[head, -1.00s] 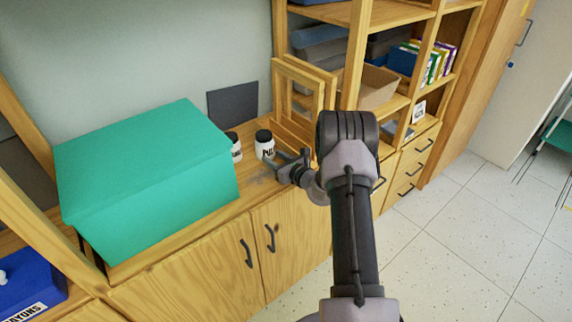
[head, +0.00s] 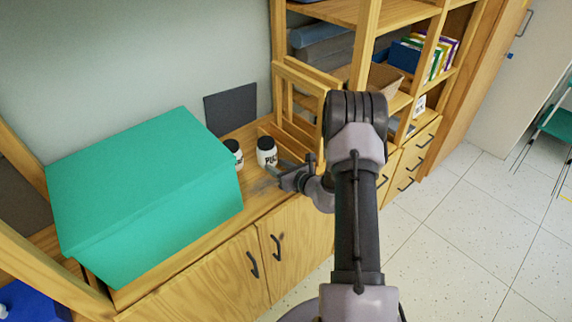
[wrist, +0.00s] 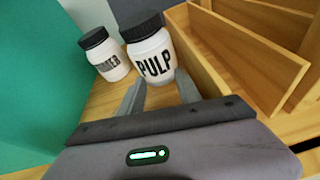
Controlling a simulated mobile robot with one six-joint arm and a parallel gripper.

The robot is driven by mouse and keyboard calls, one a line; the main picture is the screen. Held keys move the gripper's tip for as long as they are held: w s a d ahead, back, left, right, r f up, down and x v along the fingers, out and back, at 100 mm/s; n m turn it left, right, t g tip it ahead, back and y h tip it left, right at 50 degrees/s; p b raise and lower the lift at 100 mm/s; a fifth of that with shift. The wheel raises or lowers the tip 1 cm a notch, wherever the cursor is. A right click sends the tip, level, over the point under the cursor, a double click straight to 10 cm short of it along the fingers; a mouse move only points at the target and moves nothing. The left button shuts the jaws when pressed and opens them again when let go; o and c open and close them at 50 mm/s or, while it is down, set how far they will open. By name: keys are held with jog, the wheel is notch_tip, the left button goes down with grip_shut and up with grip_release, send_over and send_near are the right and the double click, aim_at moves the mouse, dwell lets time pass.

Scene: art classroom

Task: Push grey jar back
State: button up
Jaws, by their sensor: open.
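Two whitish jars with black lids stand upright on the wooden cabinet top. The nearer jar, lettered PULP (head: 266,155), also shows in the wrist view (wrist: 152,64). The other jar (head: 235,158) stands to its left and a little behind, its label partly readable in the wrist view (wrist: 112,66). Neither jar looks clearly grey. My gripper (head: 287,166) is open at the front of the PULP jar. In the wrist view its two fingers (wrist: 160,92) point at the lower part of this jar, with nothing held. I cannot tell whether they touch it.
A large teal box (head: 145,185) fills the cabinet top on the left, close to the second jar. A wooden rack (wrist: 230,55) stands close on the right. A dark panel (head: 231,109) leans on the wall behind the jars.

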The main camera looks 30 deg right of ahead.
aim_at(271, 147)
jog(key=shift+n+t+y, duration=0.3)
jog(key=shift+n+t, duration=0.5)
jog(key=shift+n, duration=0.1)
jog(key=w+r, duration=0.1)
jog(key=r, duration=0.1)
jog(key=w+r, duration=0.2)
jog(key=w+d+r, duration=0.1)
jog(key=w+r, duration=0.1)
jog(key=shift+w, duration=0.1)
jog(key=shift+s+a+r, duration=0.15)
jog(key=shift+s+a, duration=0.15)
jog(key=shift+s, duration=0.3)
jog(key=shift+s+a+r, duration=0.1)
jog(key=shift+s+a, duration=0.15)
jog(key=shift+s, duration=0.3)
jog(key=shift+s+a+f, duration=0.15)
jog(key=shift+s+f, duration=0.15)
jog(key=shift+s, duration=0.35)
jog(key=shift+s+f+b, duration=0.35)
jog(key=shift+s+f, duration=0.1)
jog(key=shift+f, duration=0.05)
jog(key=s, duration=0.5)
jog(key=s+d+b, duration=0.1)
jog(key=s, duration=0.2)
jog(key=shift+f, duration=0.15)
